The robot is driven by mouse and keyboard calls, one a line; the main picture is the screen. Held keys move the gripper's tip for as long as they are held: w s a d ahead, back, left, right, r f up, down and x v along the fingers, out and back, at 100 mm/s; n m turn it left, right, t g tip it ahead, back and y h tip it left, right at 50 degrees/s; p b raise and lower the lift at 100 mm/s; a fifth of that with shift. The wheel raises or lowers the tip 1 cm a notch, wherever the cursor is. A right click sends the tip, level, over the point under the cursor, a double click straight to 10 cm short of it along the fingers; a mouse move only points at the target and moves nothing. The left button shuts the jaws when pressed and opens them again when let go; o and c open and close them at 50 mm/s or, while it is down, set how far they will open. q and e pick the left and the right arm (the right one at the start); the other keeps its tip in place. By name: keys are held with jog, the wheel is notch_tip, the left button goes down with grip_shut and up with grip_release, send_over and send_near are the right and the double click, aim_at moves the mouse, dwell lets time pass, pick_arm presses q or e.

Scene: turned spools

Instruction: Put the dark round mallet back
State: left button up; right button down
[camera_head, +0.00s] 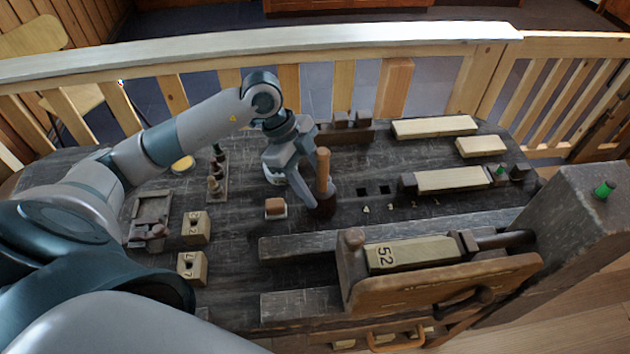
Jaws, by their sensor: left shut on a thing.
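The dark round mallet (324,204) is upright near the middle of the bench, dark head down and light wooden handle up. My left gripper (313,188) reaches in from the left and is shut on the mallet. Its fingers partly hide the mallet's left side. I cannot tell whether the head touches the bench top. Two dark square holes (374,190) lie just to the right of the mallet, with small numerals in front of them. My right gripper is not in view.
A small brown block on a pale base (275,207) sits left of the mallet. Two numbered wooden blocks (195,228) stand at the left. A vise holds a block marked 52 (412,253) in front. Pale boards (435,127) lie at the back right. A railing (250,42) runs behind.

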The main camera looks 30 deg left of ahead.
pick_arm(q)
jog(key=shift+f, duration=0.1)
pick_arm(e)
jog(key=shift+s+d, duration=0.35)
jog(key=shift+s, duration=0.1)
pick_arm(q)
jog(key=o, duration=1.3)
jog(key=shift+v, duration=0.8)
jog(key=b+v, duration=0.2)
jog(key=v, duration=0.8)
jog(key=shift+r, duration=0.2)
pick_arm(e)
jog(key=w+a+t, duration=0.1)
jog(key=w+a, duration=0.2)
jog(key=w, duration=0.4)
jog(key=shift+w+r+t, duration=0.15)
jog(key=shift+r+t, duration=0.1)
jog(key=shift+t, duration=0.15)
pick_arm(q)
jog(key=shift+a, duration=0.1)
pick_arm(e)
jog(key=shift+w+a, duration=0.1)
